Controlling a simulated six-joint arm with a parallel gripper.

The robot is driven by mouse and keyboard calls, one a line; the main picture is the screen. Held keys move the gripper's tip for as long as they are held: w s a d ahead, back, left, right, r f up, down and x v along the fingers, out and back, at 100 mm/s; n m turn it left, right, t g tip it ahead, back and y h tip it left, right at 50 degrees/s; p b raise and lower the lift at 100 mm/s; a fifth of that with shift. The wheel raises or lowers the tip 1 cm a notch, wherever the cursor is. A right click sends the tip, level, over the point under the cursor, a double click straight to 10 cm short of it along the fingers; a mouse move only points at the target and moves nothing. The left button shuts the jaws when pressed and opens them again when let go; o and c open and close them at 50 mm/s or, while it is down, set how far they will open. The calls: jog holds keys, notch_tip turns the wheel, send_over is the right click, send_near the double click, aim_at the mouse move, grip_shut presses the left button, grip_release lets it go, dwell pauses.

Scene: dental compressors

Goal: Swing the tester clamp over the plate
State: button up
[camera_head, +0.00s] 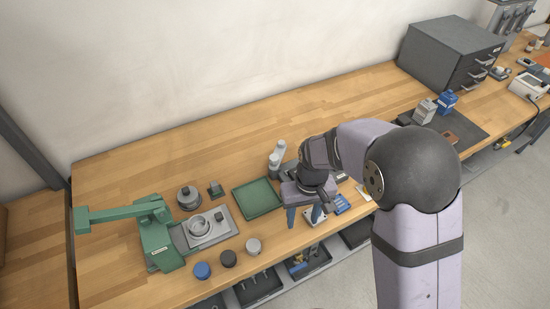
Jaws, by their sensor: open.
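The green tester (165,245) stands at the left end of the bench. Its clamp arm (118,213) sticks out to the left, away from the plate. The grey plate (208,228) lies on the right part of the tester's base, with a round ring-like part on it. My gripper (303,215) points down above the bench, right of the green tray and well to the right of the tester. Its blue fingers are apart, and I see nothing held between them. My arm hides part of the bench behind and beside it.
A green tray (258,198) lies between the tester and my gripper. Blue, black and grey round caps (228,258) stand along the front edge. A round grey part (188,198) sits behind the plate. Grey bottles (276,160) stand behind the tray. The back of the bench is clear.

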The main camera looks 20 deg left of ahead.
jog(key=w+a+r+t+y, duration=0.1)
jog(key=w+a+r+t, duration=0.15)
jog(key=w+a, duration=0.45)
jog(key=n+t+y, duration=0.1)
jog(key=n+y, duration=0.1)
send_near(274, 157)
jog(key=shift+a+f+n, duration=0.1)
jog(key=shift+f+n, duration=0.25)
jog(key=shift+n, duration=0.05)
jog(key=shift+f, duration=0.1)
jog(key=shift+p+x, duration=1.6)
jog(key=shift+x, duration=1.95)
jog(key=shift+w, duration=0.1)
grip_shut()
